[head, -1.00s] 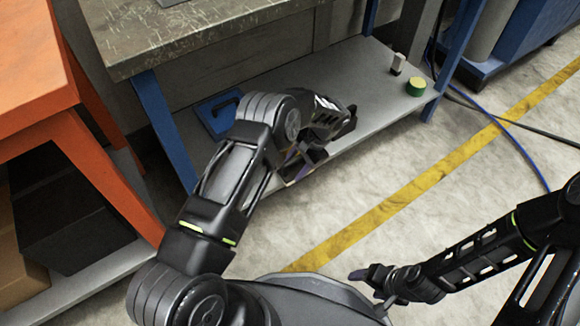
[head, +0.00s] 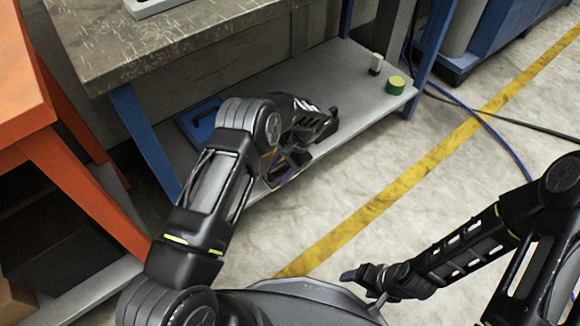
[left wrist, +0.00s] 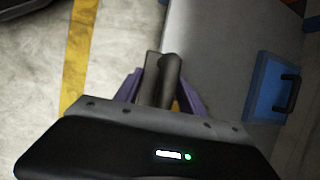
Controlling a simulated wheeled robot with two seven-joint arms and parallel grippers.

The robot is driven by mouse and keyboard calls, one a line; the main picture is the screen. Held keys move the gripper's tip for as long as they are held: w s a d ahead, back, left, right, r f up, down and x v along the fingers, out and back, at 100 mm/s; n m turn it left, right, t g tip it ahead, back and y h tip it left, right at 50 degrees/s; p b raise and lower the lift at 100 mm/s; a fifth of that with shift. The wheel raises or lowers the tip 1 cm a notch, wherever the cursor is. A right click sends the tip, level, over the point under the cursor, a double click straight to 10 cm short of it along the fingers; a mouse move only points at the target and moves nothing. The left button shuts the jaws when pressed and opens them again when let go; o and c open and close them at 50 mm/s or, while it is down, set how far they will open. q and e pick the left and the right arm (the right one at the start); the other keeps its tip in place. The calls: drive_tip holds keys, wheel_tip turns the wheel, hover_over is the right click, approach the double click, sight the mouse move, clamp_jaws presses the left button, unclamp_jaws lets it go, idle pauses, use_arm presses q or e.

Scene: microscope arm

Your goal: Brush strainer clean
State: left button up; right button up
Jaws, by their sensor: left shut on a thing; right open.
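My left gripper (head: 282,168) is over the lower shelf, partly hidden behind my own arm. In the left wrist view its purple fingers (left wrist: 160,90) are shut on a dark grey, rounded, handle-like thing (left wrist: 170,75). I cannot tell whether this is a brush or the strainer; its far end is not clear. No strainer can be made out for certain in either view. My right gripper (head: 366,278) is open and empty over the floor at the lower right of the head view.
An orange bench (head: 30,75) stands left.

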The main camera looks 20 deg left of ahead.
use_arm(q)
drive_tip(key=r, duration=0.5)
drive_tip(key=d+r+m, duration=0.1)
drive_tip(key=r, duration=0.5)
drive_tip(key=r+m+t, duration=0.1)
drive_tip(key=r, duration=0.4)
drive_tip(key=shift+s+d+r+y, duration=0.15)
drive_tip(key=shift+s+r+y, duration=0.15)
drive_tip(key=shift+s, duration=0.1)
clamp_jaws()
drive_tip(key=s+r+m, duration=0.2)
drive_tip(key=s+r, duration=0.6)
drive_tip(key=r, duration=0.5)
drive_tip(key=shift+d+r+m+t, duration=0.2)
drive_tip(key=shift+d+m+t, duration=0.1)
drive_tip(key=shift+m+t, duration=0.1)
use_arm(e)
drive_tip(key=shift+c, duration=0.2)
